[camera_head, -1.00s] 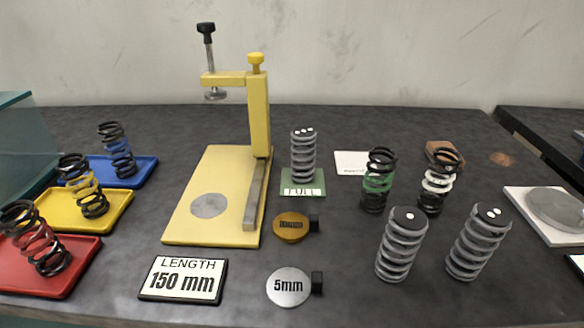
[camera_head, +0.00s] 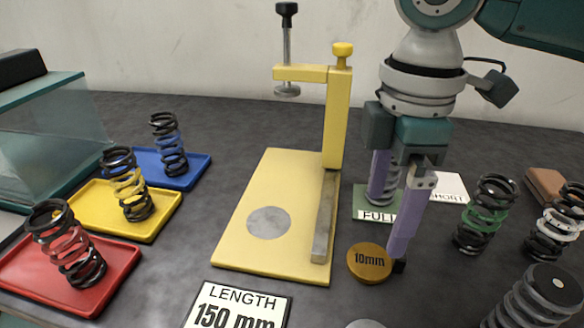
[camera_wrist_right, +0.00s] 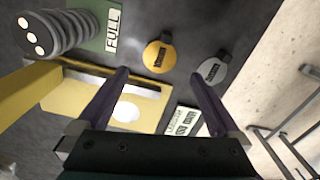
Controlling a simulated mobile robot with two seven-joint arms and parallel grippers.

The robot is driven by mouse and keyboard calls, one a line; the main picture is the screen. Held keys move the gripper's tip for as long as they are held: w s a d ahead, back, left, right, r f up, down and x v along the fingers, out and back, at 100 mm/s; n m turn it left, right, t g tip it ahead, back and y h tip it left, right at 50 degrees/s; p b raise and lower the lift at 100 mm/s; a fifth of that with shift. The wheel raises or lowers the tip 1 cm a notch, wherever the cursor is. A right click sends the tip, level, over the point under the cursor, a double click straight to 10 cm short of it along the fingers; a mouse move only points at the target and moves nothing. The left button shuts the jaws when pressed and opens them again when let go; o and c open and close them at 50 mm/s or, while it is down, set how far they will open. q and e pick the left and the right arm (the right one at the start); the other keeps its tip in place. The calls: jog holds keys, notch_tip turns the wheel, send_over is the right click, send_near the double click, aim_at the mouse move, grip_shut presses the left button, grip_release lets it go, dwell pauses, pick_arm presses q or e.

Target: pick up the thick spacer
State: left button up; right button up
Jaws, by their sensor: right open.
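The thick spacer, a gold disc marked 10mm with a small black tab (camera_head: 369,263), lies on the dark table right of the yellow press base. It also shows in the right wrist view (camera_wrist_right: 158,56), ahead of the fingertips. My right gripper (camera_head: 390,228) is open and points down, with purple fingers apart. One fingertip shows close to the spacer's tab; I cannot tell whether they touch. In the right wrist view the open fingers (camera_wrist_right: 160,76) have nothing between them. The thin silver spacer (camera_wrist_right: 209,71) lies beside the gold one. My left gripper is not in view.
The yellow press (camera_head: 340,120) stands left of my right gripper. A grey spring (camera_head: 393,182) on the green FULL pad (camera_head: 366,201) is partly hidden behind the fingers. Green (camera_head: 486,215) and white (camera_head: 556,222) banded springs stand right. Coloured trays with springs stand left.

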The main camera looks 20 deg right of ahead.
aim_at(370, 261)
notch_tip(370, 261, down, 8)
jog(key=shift+f+b, duration=0.1)
jog(key=shift+b, duration=0.5)
jog(key=shift+a, duration=0.1)
jog(key=c, duration=1.4)
jog(key=shift+o, duration=0.2)
